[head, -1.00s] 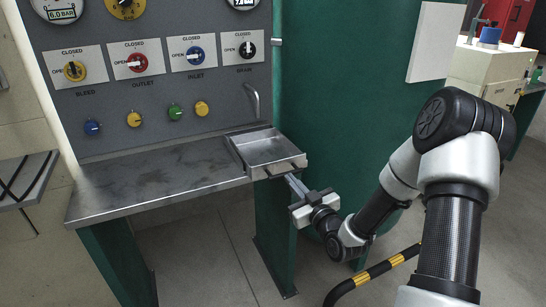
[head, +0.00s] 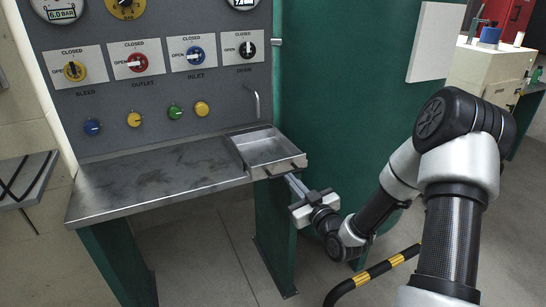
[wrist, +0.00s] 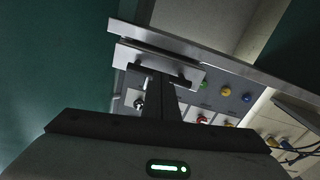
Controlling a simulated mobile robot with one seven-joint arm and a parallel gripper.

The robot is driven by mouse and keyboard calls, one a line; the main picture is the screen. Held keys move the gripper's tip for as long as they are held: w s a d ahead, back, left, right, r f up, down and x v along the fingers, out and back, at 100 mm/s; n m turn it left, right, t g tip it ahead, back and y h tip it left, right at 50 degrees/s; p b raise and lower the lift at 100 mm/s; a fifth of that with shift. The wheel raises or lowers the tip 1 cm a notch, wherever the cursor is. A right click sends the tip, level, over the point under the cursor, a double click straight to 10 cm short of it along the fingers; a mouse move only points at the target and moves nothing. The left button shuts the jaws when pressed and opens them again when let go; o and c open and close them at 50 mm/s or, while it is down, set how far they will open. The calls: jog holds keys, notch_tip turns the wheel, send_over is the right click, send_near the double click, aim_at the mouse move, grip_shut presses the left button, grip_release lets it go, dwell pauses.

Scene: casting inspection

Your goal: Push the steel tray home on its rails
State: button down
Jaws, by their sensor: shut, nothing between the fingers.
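The steel tray (head: 266,152) is a shallow open box at the right end of the steel bench, its front edge slightly past the bench front. A dark handle bar (head: 284,172) runs along its front face. In the wrist view the tray front (wrist: 150,62) shows as a pale plate with the dark handle on two posts. My gripper (head: 289,179) is shut and empty, its fingertips at the tray's front near the handle. I cannot tell whether they touch it. The rails are hidden under the tray.
The steel bench (head: 160,180) is bare left of the tray. A grey panel with gauges, valve levers and coloured knobs (head: 175,112) rises behind it. A bent metal pipe (head: 253,100) stands behind the tray. A yellow-black barrier (head: 375,272) stands on the floor near my arm.

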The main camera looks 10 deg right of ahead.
jog(key=shift+b+x, duration=1.2)
jog(key=shift+x, duration=1.85)
jog(key=b, duration=0.1)
send_near(283, 171)
jog(key=shift+w+a+r, duration=0.6)
jog(key=shift+a+r, duration=0.2)
jog(key=shift+r, duration=0.1)
